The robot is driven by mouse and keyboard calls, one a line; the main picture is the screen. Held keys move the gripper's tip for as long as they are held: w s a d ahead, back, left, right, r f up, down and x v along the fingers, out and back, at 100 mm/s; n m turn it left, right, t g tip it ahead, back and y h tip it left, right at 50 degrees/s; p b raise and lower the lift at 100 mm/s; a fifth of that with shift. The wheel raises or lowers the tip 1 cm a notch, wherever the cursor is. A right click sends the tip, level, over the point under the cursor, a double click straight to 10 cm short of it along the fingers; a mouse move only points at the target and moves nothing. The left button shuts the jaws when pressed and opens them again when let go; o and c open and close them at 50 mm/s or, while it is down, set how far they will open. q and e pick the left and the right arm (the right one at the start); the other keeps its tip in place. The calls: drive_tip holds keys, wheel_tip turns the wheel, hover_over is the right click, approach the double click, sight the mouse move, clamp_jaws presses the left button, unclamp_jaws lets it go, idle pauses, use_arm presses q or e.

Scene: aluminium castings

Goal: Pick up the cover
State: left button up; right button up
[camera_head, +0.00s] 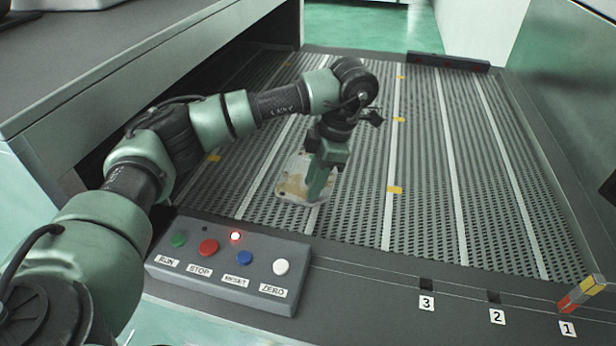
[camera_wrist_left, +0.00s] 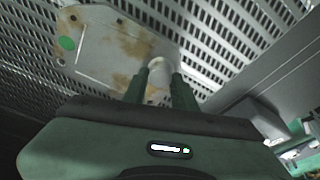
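The cover (camera_head: 293,178) is a pale, flat casting with rusty brown stains, lying on the grey slatted bed. In the left wrist view the cover (camera_wrist_left: 105,52) shows a green dot, several holes and a pale round boss (camera_wrist_left: 157,66) at its right end. My left gripper (camera_head: 316,196) points down over the cover's right part. In the wrist view its two fingers (camera_wrist_left: 160,85) stand apart, one on each side of the boss. I cannot tell whether they press on it. My right gripper is not in view.
A button box (camera_head: 225,262) with a lit red lamp stands at the front left of the bed. A grey housing (camera_head: 150,55) overhangs the left side. A red, grey and yellow block (camera_head: 582,294) is at the front right. The bed's middle and right are clear.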

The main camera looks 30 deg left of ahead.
use_arm(q)
clamp_jaws()
drive_tip(key=shift+r, duration=0.15)
